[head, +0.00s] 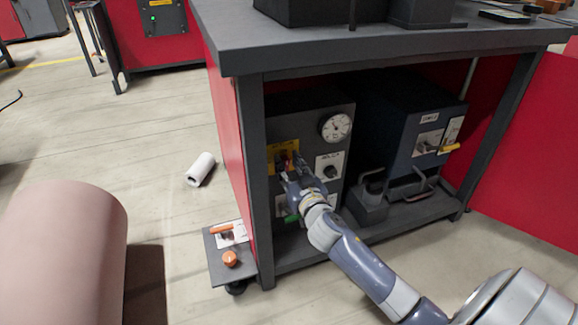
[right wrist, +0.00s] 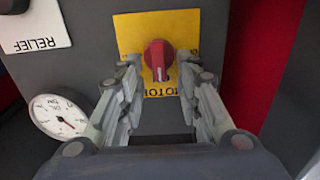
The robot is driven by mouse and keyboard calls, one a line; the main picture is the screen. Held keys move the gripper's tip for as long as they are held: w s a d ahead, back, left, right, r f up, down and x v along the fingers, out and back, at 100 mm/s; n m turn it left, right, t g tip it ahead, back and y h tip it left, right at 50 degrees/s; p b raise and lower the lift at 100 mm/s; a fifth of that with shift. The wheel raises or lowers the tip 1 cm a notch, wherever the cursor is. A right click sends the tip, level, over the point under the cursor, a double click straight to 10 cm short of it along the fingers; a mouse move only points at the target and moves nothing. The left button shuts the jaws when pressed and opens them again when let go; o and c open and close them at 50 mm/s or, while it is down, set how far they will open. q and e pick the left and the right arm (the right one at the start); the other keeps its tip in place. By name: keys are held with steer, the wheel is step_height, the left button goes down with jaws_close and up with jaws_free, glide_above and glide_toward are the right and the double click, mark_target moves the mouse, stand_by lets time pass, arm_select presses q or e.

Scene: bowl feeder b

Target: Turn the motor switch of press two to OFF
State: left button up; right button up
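The motor switch, a red knob (right wrist: 158,60) on a yellow plate (right wrist: 135,28), faces me in the right wrist view, where the lettering is upside down. A pale mark on the knob points down toward the word MOTOR. In the head view the yellow plate (head: 273,155) is on the dark box with the gauge under the bench, and the knob is partly hidden. My right gripper (right wrist: 158,78) is open, with one finger on each side of the knob. It also shows in the head view (head: 291,166). I cannot tell whether the fingers touch the knob. My left gripper is not in view.
A gauge (head: 336,126) and a small dark knob (head: 330,172) are right of my gripper. A blue-grey box (head: 405,125) with a yellow-tipped lever stands further right. The bench leg (head: 254,180) is close left. A white roll (head: 201,169) lies on the floor.

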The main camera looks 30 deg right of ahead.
steer(key=shift+c, duration=0.3)
jaws_close()
